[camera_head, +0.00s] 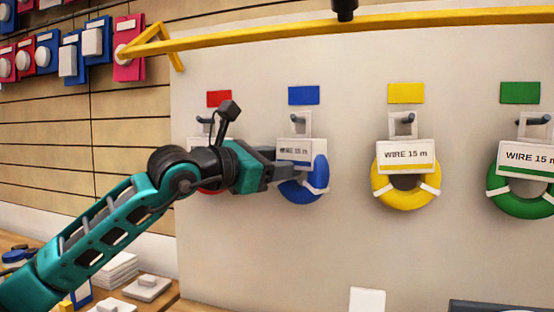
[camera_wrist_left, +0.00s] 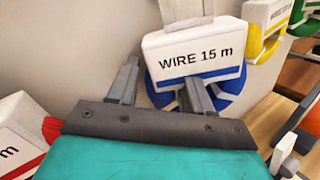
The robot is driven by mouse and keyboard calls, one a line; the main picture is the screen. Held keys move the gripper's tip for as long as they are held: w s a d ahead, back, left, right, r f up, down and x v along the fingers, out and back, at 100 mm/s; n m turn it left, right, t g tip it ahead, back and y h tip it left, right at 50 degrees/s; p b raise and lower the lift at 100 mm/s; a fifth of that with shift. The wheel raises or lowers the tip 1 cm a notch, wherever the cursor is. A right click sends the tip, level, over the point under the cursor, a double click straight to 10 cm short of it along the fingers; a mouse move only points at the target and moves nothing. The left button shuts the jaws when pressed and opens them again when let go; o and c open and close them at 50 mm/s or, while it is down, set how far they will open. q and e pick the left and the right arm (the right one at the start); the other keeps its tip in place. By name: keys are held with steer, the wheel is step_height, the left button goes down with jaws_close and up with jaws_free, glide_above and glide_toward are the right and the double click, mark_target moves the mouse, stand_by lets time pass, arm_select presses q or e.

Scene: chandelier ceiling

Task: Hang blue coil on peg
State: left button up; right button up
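The blue coil (camera_head: 318,180) hangs against the pale board under the blue marker (camera_head: 304,95). Its white "WIRE 15 m" card (camera_head: 297,152) has a hanger tab above it, and the peg (camera_head: 297,119) shows at the tab's opening. My left gripper (camera_head: 284,172) is at the coil's left side, by the card's lower edge. In the left wrist view the gripper's fingers (camera_wrist_left: 160,92) are spread apart, with part of the blue coil (camera_wrist_left: 222,90) and the card (camera_wrist_left: 195,52) just beyond them. Whether they touch the coil is unclear. My right gripper is not in view.
A yellow coil (camera_head: 377,190) and a green coil (camera_head: 510,203) hang to the right. A red coil (camera_head: 210,190) is mostly hidden behind my left arm. A yellow bar (camera_head: 350,27) crosses above the board. White boxes (camera_head: 115,270) lie on the table at lower left.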

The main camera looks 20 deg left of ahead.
arm_select(q)
steer(key=shift+w+a+y, duration=0.15)
steer(key=shift+a+y, duration=0.15)
steer(key=shift+a, duration=0.05)
steer(key=b+v, duration=0.2)
steer(key=v, duration=1)
steer(key=shift+s+f, duration=0.2)
steer(key=shift+s, duration=0.3)
